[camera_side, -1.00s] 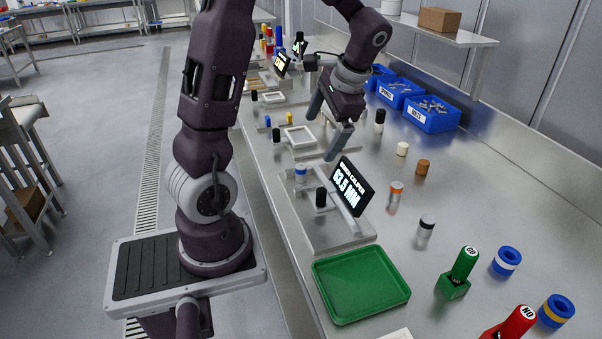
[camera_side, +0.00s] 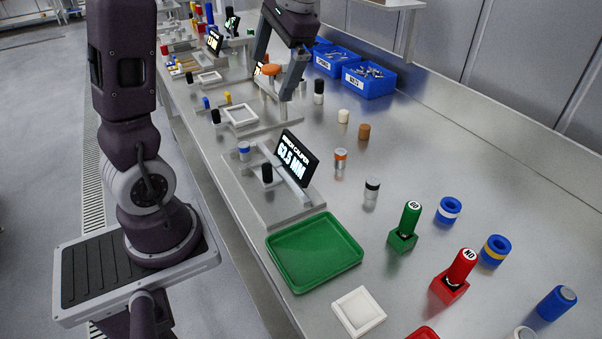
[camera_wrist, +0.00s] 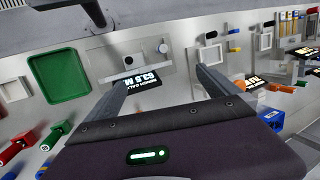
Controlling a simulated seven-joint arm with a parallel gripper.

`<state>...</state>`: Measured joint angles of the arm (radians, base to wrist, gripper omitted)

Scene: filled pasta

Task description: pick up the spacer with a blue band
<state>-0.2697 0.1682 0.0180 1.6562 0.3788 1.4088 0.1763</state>
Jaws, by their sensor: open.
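The spacer with a blue band (camera_side: 244,151) stands upright on the near caliper's metal base in the side view, left of the display and beside a black knob (camera_side: 267,173). In the wrist view I cannot make out its band; a pale round top (camera_wrist: 163,48) shows on that base. My gripper (camera_side: 272,82) is open, above and beyond the caliper display (camera_side: 297,160) in the side view. In the wrist view my gripper (camera_wrist: 161,76) has its fingers spread wide, with the display near the left finger. An orange-topped piece behind the fingers is partly hidden.
A green tray (camera_side: 314,252) lies in front of the caliper. An orange-banded spacer (camera_side: 340,160) and a black-topped one (camera_side: 372,190) stand to its right. Green (camera_side: 404,228) and red (camera_side: 456,275) gauges stand nearer. Blue bins (camera_side: 368,80) line the back.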

